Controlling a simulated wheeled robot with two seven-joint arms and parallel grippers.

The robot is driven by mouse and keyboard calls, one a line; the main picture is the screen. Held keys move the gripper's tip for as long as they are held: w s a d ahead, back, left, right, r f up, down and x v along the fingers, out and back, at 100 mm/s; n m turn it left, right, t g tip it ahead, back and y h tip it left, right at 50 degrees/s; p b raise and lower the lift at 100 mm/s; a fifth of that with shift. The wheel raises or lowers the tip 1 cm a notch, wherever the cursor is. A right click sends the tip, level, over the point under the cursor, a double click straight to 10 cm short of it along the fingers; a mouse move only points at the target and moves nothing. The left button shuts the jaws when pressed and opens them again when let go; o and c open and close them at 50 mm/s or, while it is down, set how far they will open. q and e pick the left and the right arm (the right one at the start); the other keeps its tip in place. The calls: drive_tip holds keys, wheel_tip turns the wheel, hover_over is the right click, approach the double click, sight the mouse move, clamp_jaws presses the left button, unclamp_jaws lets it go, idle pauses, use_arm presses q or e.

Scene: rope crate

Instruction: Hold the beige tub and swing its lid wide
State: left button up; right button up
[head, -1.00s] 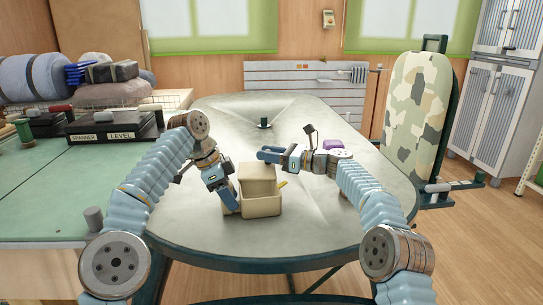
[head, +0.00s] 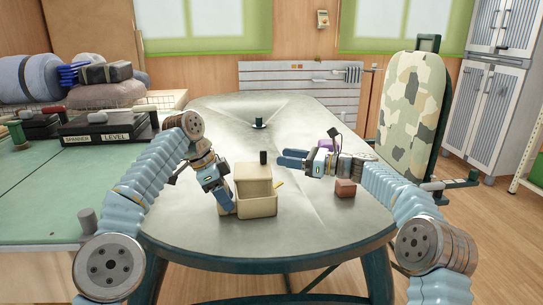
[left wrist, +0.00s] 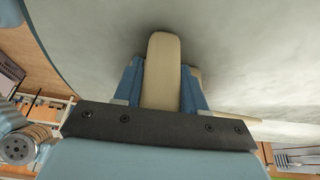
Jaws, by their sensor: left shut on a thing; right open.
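The beige tub (head: 257,208) stands on the grey table in the head view. My left gripper (head: 226,204) is shut on the tub's left side. In the left wrist view its blue fingers flank a beige part of the tub (left wrist: 163,72). My right gripper (head: 290,158) is open and empty, to the right of the lid and apart from it. The tub's inside is mostly hidden.
A yellow bit (head: 279,184) shows at the tub's right edge. A reddish-brown block (head: 345,188) lies on the table (head: 310,225) below my right wrist. A small dark fitting (head: 258,123) stands far back. The table's front right is clear.

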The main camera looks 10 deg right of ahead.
drive_tip(key=v, duration=0.4)
use_arm(q)
drive_tip(key=o, duration=1.2)
drive_tip(key=shift+r, duration=0.1)
drive_tip(key=shift+a+r, duration=0.15)
drive_tip(key=shift+r, duration=0.25)
drive_tip(key=a, duration=1.2)
drive_tip(key=shift+s, duration=0.35)
